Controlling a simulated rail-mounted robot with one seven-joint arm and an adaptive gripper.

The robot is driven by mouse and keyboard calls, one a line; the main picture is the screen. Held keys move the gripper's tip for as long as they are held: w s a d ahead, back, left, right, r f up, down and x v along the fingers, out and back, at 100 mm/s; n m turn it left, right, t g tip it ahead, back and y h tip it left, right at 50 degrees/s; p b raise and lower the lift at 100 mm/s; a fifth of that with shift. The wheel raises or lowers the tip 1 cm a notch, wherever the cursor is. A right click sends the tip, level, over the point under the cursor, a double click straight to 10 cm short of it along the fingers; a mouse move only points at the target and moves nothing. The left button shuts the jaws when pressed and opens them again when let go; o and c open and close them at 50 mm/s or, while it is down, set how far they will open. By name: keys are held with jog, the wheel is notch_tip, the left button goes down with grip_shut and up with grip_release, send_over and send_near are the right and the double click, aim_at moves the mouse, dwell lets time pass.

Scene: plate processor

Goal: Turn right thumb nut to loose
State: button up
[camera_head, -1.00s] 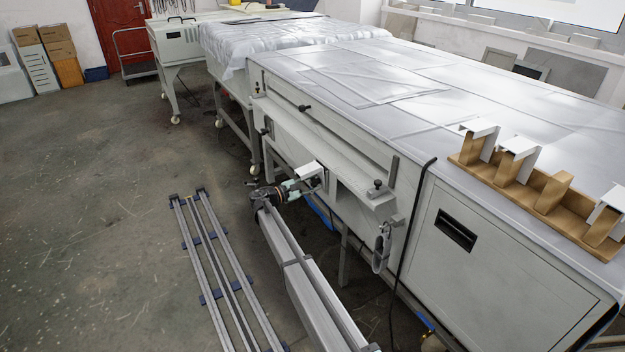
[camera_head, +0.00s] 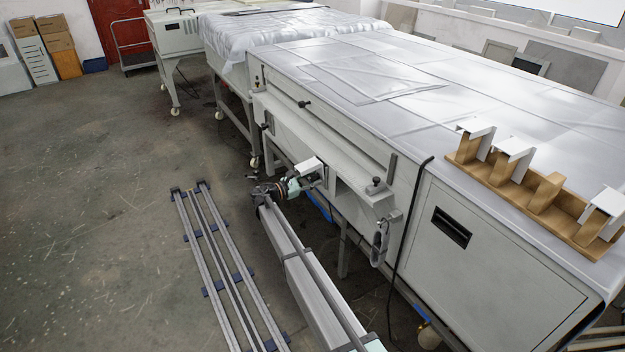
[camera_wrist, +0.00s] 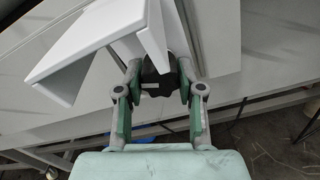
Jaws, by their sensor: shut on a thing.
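My gripper (camera_wrist: 158,70) is shut on a black knob (camera_wrist: 157,88), with one green-padded finger on each side of it. A white angled bracket (camera_wrist: 98,43) is just beyond the fingers at upper left in the wrist view. I cannot tell whether knob and bracket are joined. In the head view my gripper (camera_head: 318,177) is at the front of the grey processor (camera_head: 335,120), below its ledge, with the white bracket (camera_head: 308,165) by it. The knob's turn position cannot be read. Another black knob (camera_head: 375,183) stands upright on the ledge's right end.
A wooden rack (camera_head: 500,185) with white brackets sits on the processor's top at right. A black cable (camera_head: 408,220) hangs down the front, and a grey handle-like part (camera_head: 379,247) hangs beside it. Floor rails (camera_head: 225,262) lie at left. The floor farther left is open.

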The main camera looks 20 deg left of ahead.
jog(key=o, duration=1.2)
jog(key=shift+w, duration=0.1)
jog(key=shift+c, duration=0.2)
jog(key=v, duration=1.2)
